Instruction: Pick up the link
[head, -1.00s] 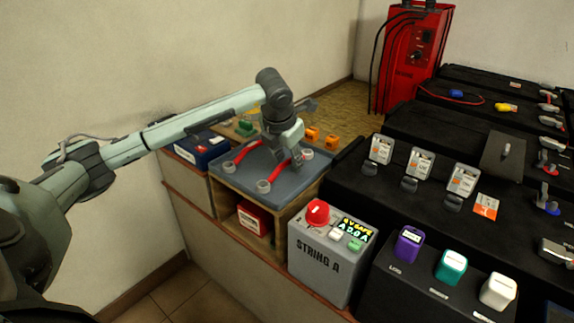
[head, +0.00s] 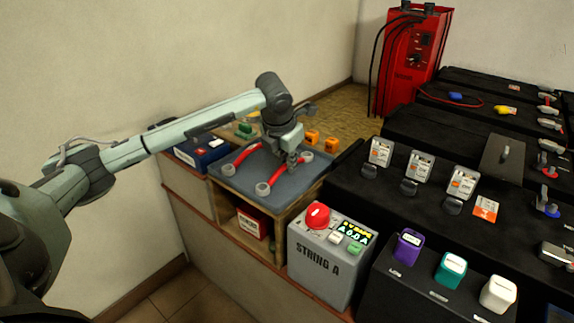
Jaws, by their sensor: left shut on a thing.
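Two red links with grey ring ends lie on a grey tray (head: 235,186). The left link (head: 245,155) lies free. My left gripper (head: 292,166) points down over the right link (head: 278,174) and is shut on it near its far end. The fingers hide part of that link. Its ring ends show on both sides, and it looks to be at or very near the tray surface; I cannot tell if it is clear of it. My right gripper is not in view.
The tray sits on a wooden shelf with a red box (head: 252,222) inside. A grey STRING A box (head: 322,262) with a red knob stands in front. Orange blocks (head: 312,137) and a blue battery (head: 202,150) stand near the tray. Black battery racks (head: 345,190) fill the right.

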